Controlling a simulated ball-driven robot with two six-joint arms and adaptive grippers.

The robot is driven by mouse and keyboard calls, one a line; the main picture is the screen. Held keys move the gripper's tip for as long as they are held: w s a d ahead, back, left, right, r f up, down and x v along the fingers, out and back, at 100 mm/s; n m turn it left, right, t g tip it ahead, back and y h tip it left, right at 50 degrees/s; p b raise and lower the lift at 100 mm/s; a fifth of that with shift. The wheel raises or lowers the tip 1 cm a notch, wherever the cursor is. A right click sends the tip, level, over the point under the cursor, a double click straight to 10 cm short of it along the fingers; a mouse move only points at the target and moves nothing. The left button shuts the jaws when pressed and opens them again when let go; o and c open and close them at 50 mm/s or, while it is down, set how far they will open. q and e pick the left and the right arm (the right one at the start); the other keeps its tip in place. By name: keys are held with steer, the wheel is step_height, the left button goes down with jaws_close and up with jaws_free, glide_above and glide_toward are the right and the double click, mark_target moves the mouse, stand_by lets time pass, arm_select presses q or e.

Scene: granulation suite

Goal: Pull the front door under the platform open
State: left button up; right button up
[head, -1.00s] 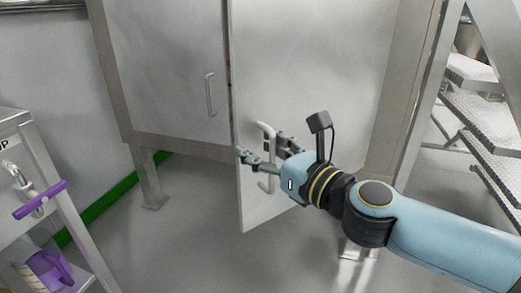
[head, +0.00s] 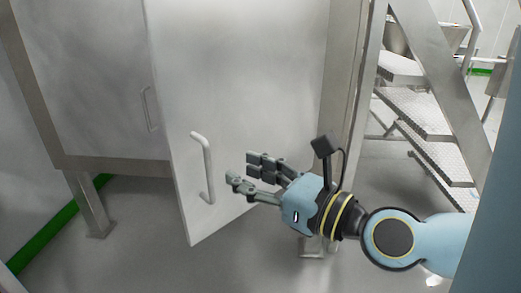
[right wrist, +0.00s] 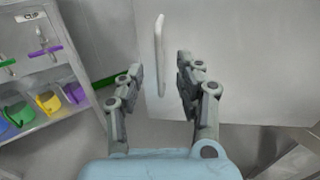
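The front door (head: 240,70) is a pale metal panel under the platform. It stands ajar, its free left edge swung out toward me. Its upright bar handle (head: 204,168) is near that edge and is bare. My right gripper (head: 241,170) is open and empty, just right of the handle and apart from it in the head view. In the right wrist view the handle (right wrist: 159,55) shows beyond and between the spread fingertips (right wrist: 160,68). My left gripper is not in view.
A closed panel (head: 90,80) with its own handle (head: 150,108) is left of the door. Metal stairs (head: 425,125) stand at the right. A cart (right wrist: 40,70) with coloured scoops is left in the right wrist view. Floor is clear below the door.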

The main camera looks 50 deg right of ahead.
steer(key=shift+s, duration=1.2)
steer(key=shift+c, duration=0.2)
